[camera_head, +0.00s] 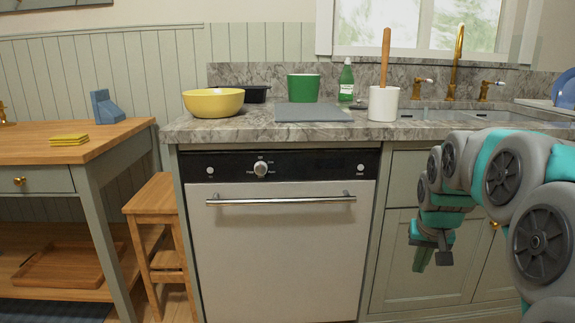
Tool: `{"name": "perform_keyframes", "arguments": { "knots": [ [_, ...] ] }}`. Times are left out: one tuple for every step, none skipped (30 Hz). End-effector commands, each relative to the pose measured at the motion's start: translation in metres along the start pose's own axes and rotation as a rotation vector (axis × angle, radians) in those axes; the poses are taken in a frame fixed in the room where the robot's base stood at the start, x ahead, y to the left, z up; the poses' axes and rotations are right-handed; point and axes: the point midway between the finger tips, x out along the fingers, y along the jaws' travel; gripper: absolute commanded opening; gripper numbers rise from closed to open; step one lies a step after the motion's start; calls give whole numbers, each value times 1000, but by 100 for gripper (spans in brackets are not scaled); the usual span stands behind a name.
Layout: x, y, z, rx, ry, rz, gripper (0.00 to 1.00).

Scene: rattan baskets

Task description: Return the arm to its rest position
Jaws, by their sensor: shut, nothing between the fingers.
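My arm (495,170) reaches in from the right edge, bent over and pointing down in front of the lower cabinets. My gripper (432,258) hangs at its end, in front of the cabinet door (395,275) to the right of the dishwasher. The gripper is shut and empty. It is below counter height and appears clear of the cabinet, though the exact gap cannot be told.
The marble counter (245,130) carries a yellow bowl (213,102), a green pot (304,88), a grey board (312,112) and a white crock (383,104). A wooden stool (152,205) and side table (90,147) stand left. The dishwasher handle (280,200) sticks out.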

Motion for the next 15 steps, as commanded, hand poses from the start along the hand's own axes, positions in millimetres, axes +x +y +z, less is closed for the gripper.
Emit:
{"name": "perform_keyframes", "arguments": {
  "knots": [
    [-5, -12, 26, -31, -29, -6, 0],
    [-7, -18, 41, -46, -48, -10, 0],
    [-10, -25, 61, -68, -74, -14, 0],
    [-11, -30, 77, -83, -95, -16, 0],
    [-13, -34, 94, -98, -116, -17, 0],
    [-15, -38, 115, -117, -142, -19, 0],
    [-16, -42, 131, -132, -164, -20, 0],
    [-18, -44, 148, -146, -184, -21, 0],
    [-20, -47, 168, -164, -208, -22, 0],
    [-21, -49, 185, -177, -229, -23, 0],
    [-22, -50, 202, -189, -249, -24, 0],
    [-24, -51, 222, -205, -273, -24, 0],
    [-24, -51, 238, -216, -294, -24, 0],
    [-25, -50, 255, -227, -316, -24, 0],
    [-26, -50, 274, -240, -339, -24, 0]
  ]
}}
